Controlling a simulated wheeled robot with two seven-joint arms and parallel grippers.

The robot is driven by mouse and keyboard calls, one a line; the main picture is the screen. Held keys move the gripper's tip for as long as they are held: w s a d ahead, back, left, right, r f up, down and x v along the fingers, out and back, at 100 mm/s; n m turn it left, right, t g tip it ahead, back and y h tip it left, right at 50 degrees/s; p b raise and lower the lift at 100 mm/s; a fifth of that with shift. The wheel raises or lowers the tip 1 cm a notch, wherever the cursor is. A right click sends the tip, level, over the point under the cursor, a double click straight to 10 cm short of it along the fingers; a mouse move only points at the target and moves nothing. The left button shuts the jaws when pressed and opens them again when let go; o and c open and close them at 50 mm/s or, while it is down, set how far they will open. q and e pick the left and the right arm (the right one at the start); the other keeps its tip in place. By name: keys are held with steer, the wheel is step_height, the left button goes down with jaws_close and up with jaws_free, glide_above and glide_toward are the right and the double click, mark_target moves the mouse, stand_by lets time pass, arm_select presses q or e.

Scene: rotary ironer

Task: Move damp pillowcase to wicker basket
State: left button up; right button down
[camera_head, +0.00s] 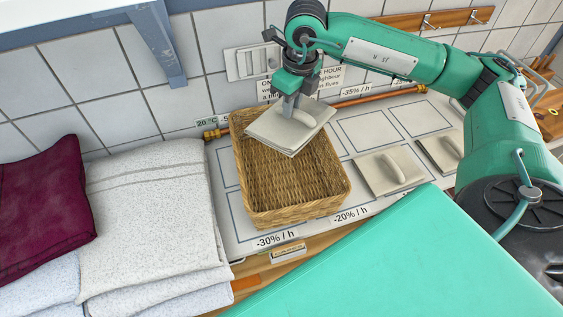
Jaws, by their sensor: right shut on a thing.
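A folded, pale grey pillowcase (284,138) with a raised grip fold on top is in the grasp of my right gripper (290,104). The gripper points down and is shut on that fold. The pillowcase is tilted and overlaps the back part of the wicker basket (256,217) in the picture. I cannot tell whether it touches the basket's rim or floor. The basket is brown, rectangular and open at the top, and the visible part of its inside is empty. My left gripper is not in view.
Two similar folded pale cloths (378,172) (433,156) lie on marked counter squares right of the basket. Folded white linens (150,220) and a dark red cushion (42,205) are stacked at left. A copper pipe (375,97) runs along the tiled wall behind.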

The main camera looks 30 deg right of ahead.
step_height(320, 180, down, 3)
steer(key=shift+f+b, duration=0.1)
steer(key=shift+b, duration=0.45)
steer(key=shift+f, duration=0.3)
steer(key=c, duration=1.3)
jaws_free()
steer(key=shift+o, duration=0.2)
steer(key=shift+r, duration=0.1)
